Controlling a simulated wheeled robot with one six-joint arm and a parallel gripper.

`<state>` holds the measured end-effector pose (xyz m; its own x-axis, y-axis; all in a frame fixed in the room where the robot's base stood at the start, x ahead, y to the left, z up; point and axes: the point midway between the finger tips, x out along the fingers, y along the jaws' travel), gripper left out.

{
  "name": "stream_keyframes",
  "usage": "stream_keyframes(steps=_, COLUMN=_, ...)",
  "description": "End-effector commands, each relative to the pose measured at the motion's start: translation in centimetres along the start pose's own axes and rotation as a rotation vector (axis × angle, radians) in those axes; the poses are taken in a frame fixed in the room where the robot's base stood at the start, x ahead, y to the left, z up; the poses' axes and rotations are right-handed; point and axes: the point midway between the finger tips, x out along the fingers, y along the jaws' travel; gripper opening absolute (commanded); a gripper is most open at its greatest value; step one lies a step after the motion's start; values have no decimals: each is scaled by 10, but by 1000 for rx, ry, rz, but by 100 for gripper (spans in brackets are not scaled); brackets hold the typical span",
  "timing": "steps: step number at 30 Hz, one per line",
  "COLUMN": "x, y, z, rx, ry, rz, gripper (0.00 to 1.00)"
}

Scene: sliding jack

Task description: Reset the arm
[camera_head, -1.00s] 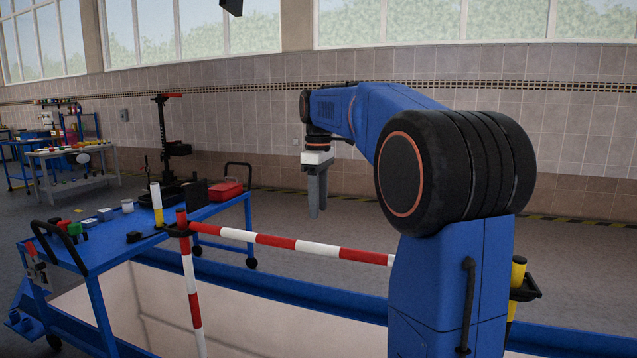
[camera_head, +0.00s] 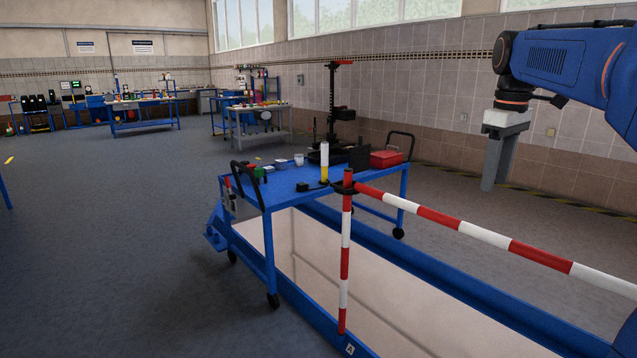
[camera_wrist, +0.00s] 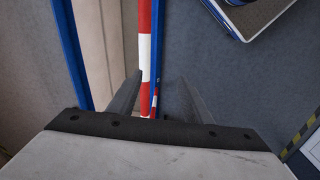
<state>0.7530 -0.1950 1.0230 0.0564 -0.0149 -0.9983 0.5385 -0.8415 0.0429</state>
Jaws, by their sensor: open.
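My gripper (camera_head: 496,188) hangs from my blue arm at the right of the head view, fingers pointing down. It holds nothing and is clear of everything in that view. In the wrist view its two grey fingers (camera_wrist: 162,88) stand apart, with a red-white barrier bar (camera_wrist: 144,50) seen between them, farther off.
A red-white barrier (camera_head: 440,218) edges a blue-rimmed pit (camera_head: 440,273). A blue cart (camera_head: 268,190) beside it carries a red box (camera_head: 386,159) and small items. Workbenches (camera_head: 145,110) stand at the back. The floor at left (camera_head: 110,230) is open.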

Motion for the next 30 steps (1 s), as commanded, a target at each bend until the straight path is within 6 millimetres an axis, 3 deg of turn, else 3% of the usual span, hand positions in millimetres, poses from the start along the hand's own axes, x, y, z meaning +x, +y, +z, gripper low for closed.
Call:
stream_keyframes(steps=3, x=14, y=-35, z=14, rx=56, ry=29, rz=25, gripper=45)
stream_keyframes(steps=14, x=75, y=-126, z=61, rx=236, ry=129, rz=80, gripper=45)
stream_keyframes(steps=30, x=207, y=-237, z=144, rx=497, ry=305, rz=97, gripper=45)
